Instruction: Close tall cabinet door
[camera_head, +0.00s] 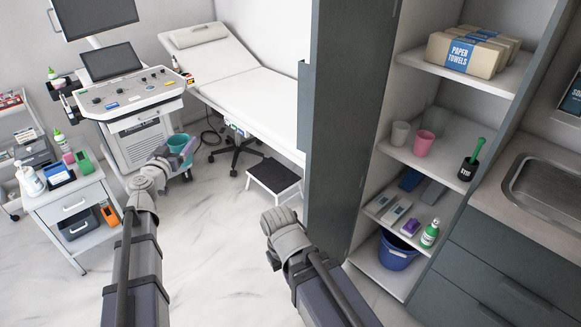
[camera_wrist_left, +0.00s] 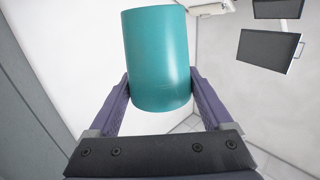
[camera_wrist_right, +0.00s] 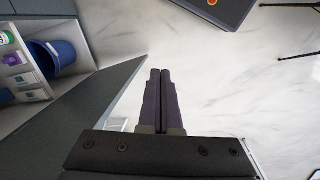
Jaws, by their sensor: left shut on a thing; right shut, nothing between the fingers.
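The tall cabinet stands open, its shelves (camera_head: 430,165) in plain view. My right arm is in front of the door's lower part in the head view. My right gripper (camera_wrist_right: 161,72) is shut and empty in the right wrist view, beside the door panel (camera_wrist_right: 90,110); I cannot tell whether they touch. My left gripper (camera_wrist_left: 160,82) is shut on a teal cup (camera_wrist_left: 158,55), which also shows in the head view (camera_head: 180,144).
A black step stool (camera_head: 273,176) and white exam bed (camera_head: 245,85) are behind the door. A white cart (camera_head: 75,205) and ultrasound machine (camera_head: 130,95) stand at left. A blue bucket (camera_head: 397,252) sits in the cabinet bottom. Floor between the arms is clear.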

